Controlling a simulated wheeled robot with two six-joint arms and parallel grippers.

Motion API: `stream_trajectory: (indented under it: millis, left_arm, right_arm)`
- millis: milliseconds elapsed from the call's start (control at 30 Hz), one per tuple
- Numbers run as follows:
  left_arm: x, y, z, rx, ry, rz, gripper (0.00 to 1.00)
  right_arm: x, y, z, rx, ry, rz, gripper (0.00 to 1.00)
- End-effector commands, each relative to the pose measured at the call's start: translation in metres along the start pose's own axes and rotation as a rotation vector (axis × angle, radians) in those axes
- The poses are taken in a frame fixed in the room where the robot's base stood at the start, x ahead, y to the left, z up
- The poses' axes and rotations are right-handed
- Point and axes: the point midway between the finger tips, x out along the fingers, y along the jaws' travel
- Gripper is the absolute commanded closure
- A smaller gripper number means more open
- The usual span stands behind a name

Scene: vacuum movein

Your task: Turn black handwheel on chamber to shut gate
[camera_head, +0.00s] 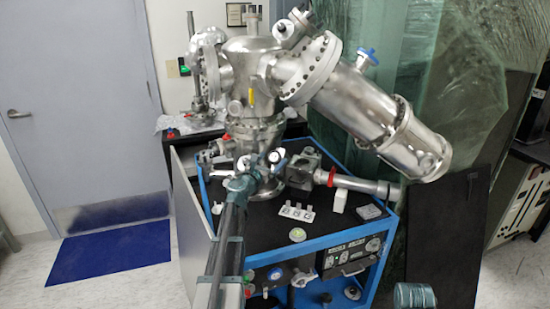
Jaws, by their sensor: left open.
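The steel vacuum chamber (252,62) stands upright on a blue-framed cart in the middle of the view. Flanged ports and a long steel cylinder (365,110) branch off it. My left arm reaches up from the bottom, and my left gripper (260,161) is open in front of the chamber's lower neck. Its fingertips are small in the picture, and I cannot tell whether they touch anything. I cannot clearly make out the black handwheel; the gripper and arm cover part of the lower fittings. My right gripper is not in view.
The cart's black top (268,222) holds a small white block (339,200), a steel pipe with a red ring (350,182) and other small parts. A control panel (350,256) is on its front. A blue mat (110,252) lies before a grey door (80,110) at left.

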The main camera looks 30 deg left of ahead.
Motion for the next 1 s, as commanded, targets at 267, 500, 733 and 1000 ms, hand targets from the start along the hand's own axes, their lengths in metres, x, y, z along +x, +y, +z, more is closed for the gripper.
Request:
stream_trajectory:
  millis: [267,500,733,1000]
  left_arm:
    - [0.029,0.000,0.000,0.000,0.000,0.000,0.04]
    - [0.032,0.000,0.000,0.000,0.000,0.000,0.04]
    - [0.031,0.000,0.000,0.000,0.000,0.000,0.21]
    - [0.031,0.000,0.000,0.000,0.000,0.000,0.70]
  right_arm:
    - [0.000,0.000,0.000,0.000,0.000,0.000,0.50]
    - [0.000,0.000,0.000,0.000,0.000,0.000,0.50]
    - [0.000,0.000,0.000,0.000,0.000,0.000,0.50]
    - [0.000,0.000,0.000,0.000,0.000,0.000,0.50]
